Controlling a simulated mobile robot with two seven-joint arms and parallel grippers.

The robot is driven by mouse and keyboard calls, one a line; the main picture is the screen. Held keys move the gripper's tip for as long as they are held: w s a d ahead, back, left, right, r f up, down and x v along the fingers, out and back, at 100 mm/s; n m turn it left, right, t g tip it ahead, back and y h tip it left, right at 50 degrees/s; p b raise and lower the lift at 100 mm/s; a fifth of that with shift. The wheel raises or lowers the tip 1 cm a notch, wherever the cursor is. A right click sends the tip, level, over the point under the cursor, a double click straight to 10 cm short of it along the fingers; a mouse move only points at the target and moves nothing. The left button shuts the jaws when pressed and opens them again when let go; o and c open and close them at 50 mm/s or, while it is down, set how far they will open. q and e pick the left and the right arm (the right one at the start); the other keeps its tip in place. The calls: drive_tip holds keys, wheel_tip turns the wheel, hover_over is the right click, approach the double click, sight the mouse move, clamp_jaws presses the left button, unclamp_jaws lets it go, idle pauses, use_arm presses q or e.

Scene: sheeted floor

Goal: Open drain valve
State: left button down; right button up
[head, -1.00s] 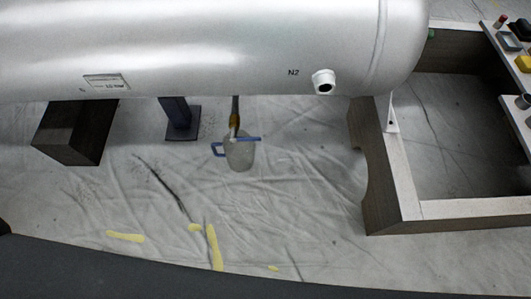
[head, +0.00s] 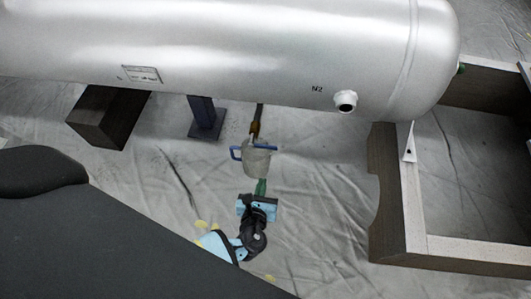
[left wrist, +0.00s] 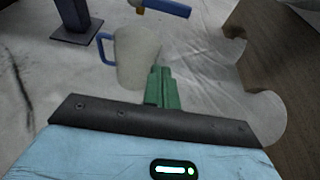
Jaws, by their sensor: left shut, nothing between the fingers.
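The drain valve (head: 255,128) hangs under the silver tank on a short pipe, with a brass-coloured body. Its blue lever (head: 269,147) points right, roughly crosswise to the pipe; it also shows at the top of the left wrist view (left wrist: 172,8). A translucent jug (head: 257,164) with a blue handle stands on the floor below the valve. My left gripper (head: 261,187) is shut and empty, its green fingertips (left wrist: 162,80) just in front of the jug and short of the lever. Whether they touch the jug I cannot tell. My right gripper is not in view.
The silver tank (head: 220,45) spans the top, with a capped nozzle N2 (head: 346,101). A dark block (head: 108,115) and a blue post (head: 204,115) stand at left. A wooden frame (head: 400,200) stands at right. Wrinkled floor sheet (head: 320,225) lies free between.

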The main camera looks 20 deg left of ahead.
use_arm(q)
drive_tip(key=shift+w+d+r, duration=0.15)
drive_tip(key=shift+w+d, duration=0.05)
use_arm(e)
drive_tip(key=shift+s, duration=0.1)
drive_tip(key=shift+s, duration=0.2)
